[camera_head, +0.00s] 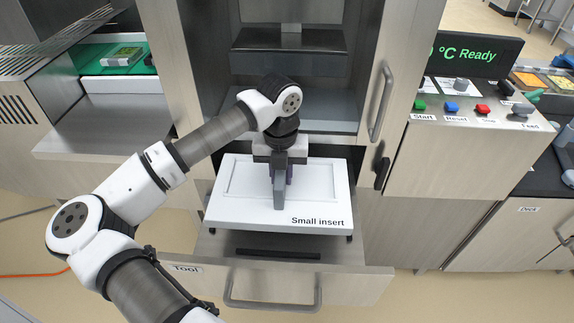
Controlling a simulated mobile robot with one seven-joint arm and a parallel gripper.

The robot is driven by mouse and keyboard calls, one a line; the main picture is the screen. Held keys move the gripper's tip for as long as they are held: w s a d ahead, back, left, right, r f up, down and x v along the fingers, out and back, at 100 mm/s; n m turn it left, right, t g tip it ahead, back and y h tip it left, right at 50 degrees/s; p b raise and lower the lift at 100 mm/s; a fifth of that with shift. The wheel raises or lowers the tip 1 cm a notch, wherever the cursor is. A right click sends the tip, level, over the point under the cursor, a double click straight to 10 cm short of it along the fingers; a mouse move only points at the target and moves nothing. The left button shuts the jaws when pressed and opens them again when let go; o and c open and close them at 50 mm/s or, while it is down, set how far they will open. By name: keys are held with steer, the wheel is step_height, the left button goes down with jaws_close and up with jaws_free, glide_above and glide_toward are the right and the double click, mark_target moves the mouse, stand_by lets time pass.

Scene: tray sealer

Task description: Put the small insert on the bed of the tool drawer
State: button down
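The small insert (230,208) is a white rectangular plate with a raised inner outline, dark feet at its front corners and the label "Small insert". It lies level in or over the pulled-out tool drawer (210,280). Part of the drawer's grey bed (222,243) shows in front of it. I cannot tell whether the feet touch the bed. My gripper (280,205) points down at the middle of the insert. One grey finger faces the camera and hides what is behind it, so its opening and any grip on the insert are unclear.
Behind the drawer is the sealer's open chamber (290,95), with a door and handle (381,100) at its right. A button panel (470,112) stands to the right. A shelf with a green tray (110,60) is at the left. The drawer's front handle (272,303) faces the camera.

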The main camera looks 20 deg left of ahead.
steer(key=shift+s+f+b, duration=0.1)
steer(key=shift+f+b, duration=0.8)
steer(key=shift+f, duration=1.4)
step_height(320, 180, down, 3)
steer(key=b, duration=0.2)
steer(key=shift+b, duration=0.3)
steer(key=shift+r+b, duration=0.1)
steer(key=shift+b, duration=0.3)
steer(key=shift+f+b, duration=0.2)
steer(key=shift+b, duration=0.35)
steer(key=c, duration=1.2)
jaws_free()
steer(key=c, duration=0.3)
